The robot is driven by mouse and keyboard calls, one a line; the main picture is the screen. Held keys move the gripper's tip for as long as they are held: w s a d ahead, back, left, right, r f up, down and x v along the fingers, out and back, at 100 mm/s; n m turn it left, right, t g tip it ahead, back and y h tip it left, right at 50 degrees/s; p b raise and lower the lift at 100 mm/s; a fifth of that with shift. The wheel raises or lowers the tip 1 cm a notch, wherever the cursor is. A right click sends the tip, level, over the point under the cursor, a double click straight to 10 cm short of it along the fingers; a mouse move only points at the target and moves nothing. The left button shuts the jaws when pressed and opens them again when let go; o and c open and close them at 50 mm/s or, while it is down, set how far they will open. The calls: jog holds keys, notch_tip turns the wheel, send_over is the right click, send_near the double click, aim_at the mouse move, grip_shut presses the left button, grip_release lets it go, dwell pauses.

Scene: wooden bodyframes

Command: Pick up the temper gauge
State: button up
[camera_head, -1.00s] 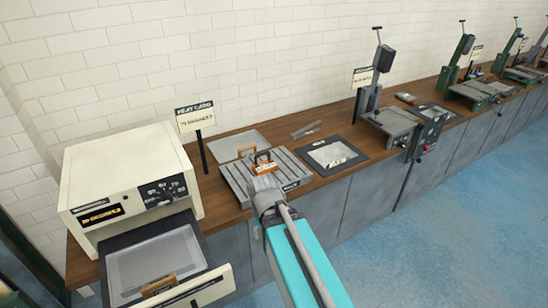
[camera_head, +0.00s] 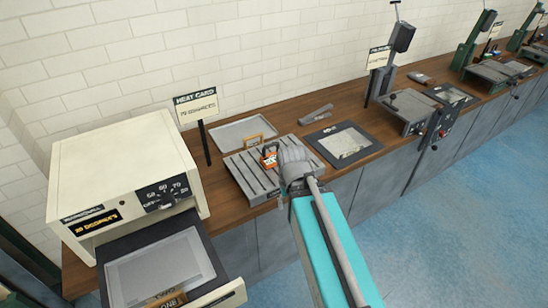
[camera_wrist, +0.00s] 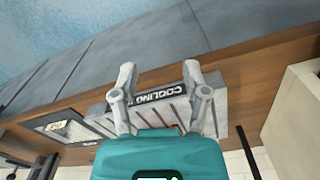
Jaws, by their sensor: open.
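No piece carries a label that I can read as temper gauge. An orange piece with a pale marked face (camera_head: 269,158) stands on the slotted grey cooling rack (camera_head: 240,177) in the head view, partly hidden by my gripper (camera_head: 290,162). My gripper is over the rack's right part, just right of the orange piece. In the wrist view my gripper (camera_wrist: 160,72) is open, with nothing between its fingers, and the rack's "COOLING" plate (camera_wrist: 180,97) shows behind them. The orange piece does not show clearly there.
A cream heat cabinet (camera_head: 120,175) with an open drawer (camera_head: 225,290) stands left. A pale tray (camera_head: 232,134) and tan-framed piece (camera_head: 254,139) lie behind the rack. A black-framed pane (camera_head: 345,142) and grey bar (camera_head: 316,114) lie right. A sign post (camera_head: 205,145) rises behind.

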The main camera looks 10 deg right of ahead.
notch_tip(320, 180, up, 13)
jog(key=m+t+p, duration=0.2)
jog(key=m+p, duration=1)
jog(key=m, duration=0.2)
send_over(271, 145)
jog(key=s+d, duration=0.1)
jog(key=s, duration=0.2)
jog(key=shift+w+d+f+y, duration=0.15)
jog(key=shift+d+f+y, duration=0.1)
jog(key=shift+y, duration=0.15)
jog(key=shift+f, duration=0.15)
jog(key=f+b, duration=0.2)
jog(key=w+f+b, duration=0.1)
jog(key=f+b, duration=0.4)
jog(key=b, duration=0.1)
jog(key=shift+w+a+f, duration=0.25)
jog(key=shift+a+f, duration=0.05)
jog(key=shift+f, duration=0.3)
jog(key=shift+w, duration=0.1)
jog(key=shift+w+a+f+b, duration=0.1)
jog(key=shift+w+f+b, duration=0.1)
jog(key=shift+f+b, duration=0.7)
jog(key=shift+w+a+f+b, duration=0.15)
jog(key=shift+w+f+b, duration=0.1)
jog(key=shift+f+b, duration=0.6)
jog(key=shift+w+a+f+b, duration=0.1)
jog(key=shift+w+f+b, duration=0.1)
jog(key=shift+f+b, duration=0.65)
